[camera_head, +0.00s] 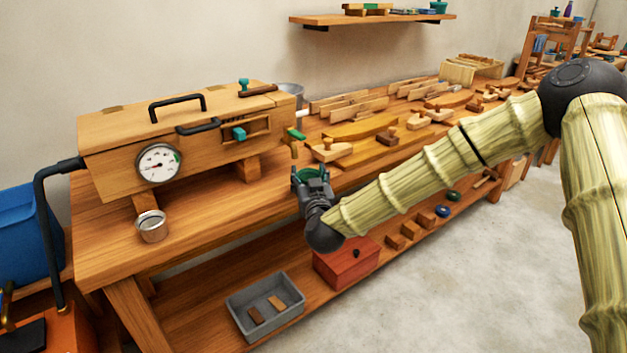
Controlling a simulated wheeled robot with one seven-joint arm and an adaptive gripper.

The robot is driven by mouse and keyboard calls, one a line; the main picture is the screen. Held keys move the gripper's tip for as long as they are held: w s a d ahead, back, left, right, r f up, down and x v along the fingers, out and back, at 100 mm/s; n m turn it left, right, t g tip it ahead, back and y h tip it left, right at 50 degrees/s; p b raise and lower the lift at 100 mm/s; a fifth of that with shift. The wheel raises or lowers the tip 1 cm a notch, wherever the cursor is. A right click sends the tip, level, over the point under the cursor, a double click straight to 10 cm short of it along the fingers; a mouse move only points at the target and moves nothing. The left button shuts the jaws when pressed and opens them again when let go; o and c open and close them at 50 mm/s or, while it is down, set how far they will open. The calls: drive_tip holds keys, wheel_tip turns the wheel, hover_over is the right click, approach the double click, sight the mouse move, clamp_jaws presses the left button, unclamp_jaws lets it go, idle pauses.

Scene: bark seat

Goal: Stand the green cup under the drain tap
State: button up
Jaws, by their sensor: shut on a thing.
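The green cup (313,173) is held in my gripper (312,187), which is shut on it. Only its upper part shows; the dark fingers hide the rest. It looks about upright. The cup is just right of and lower in the picture than the spout, near the bench's front edge. I cannot tell whether the cup touches the bench or how far it is from the spout in depth.
Planes and wooden parts (331,149) lie right of the tap. The lower shelf holds a grey tray (238,312) and a red box (340,268). A blue bin (22,235) is far left.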

drive_tip(key=shift+w+a+f, duration=0.1)
drive_tip(key=shift+w+a, duration=0.55)
drive_tip(key=shift+w, duration=0.25)
drive_tip(key=shift+w+a+r, duration=0.1)
drive_tip(key=shift+w+a, duration=0.55)
drive_tip(key=shift+w, duration=0.25)
drive_tip(key=shift+w+a+f, duration=0.1)
drive_tip(key=shift+w+a, duration=0.55)
drive_tip(key=shift+w, duration=0.25)
drive_tip(key=shift+f, duration=0.3)
drive_tip(key=o, duration=1.1)
